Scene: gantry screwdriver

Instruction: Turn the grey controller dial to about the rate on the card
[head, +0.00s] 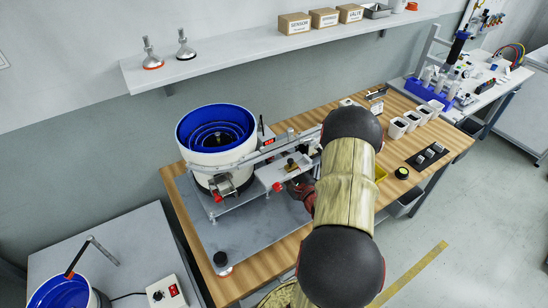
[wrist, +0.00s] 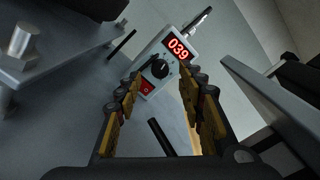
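The controller (wrist: 166,62) is a light grey box in the wrist view, tilted, with a red display reading 039. Its round dial (wrist: 158,69) looks black and has a pointer mark that is too small to read. A red switch (wrist: 147,86) sits below the dial. My gripper (wrist: 164,76) is open, its fingers spread on either side of the dial's line of sight. I cannot tell whether they touch it. In the head view a controller with a red display (head: 269,141) shows behind the feeder rail. I cannot make out a readable rate card.
A blue bowl feeder (head: 216,128) stands on a grey plate (head: 245,237) on the wooden bench. A metal rail (head: 285,147) crosses close to my wrist. A second controller (head: 167,292) stands on the left table.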

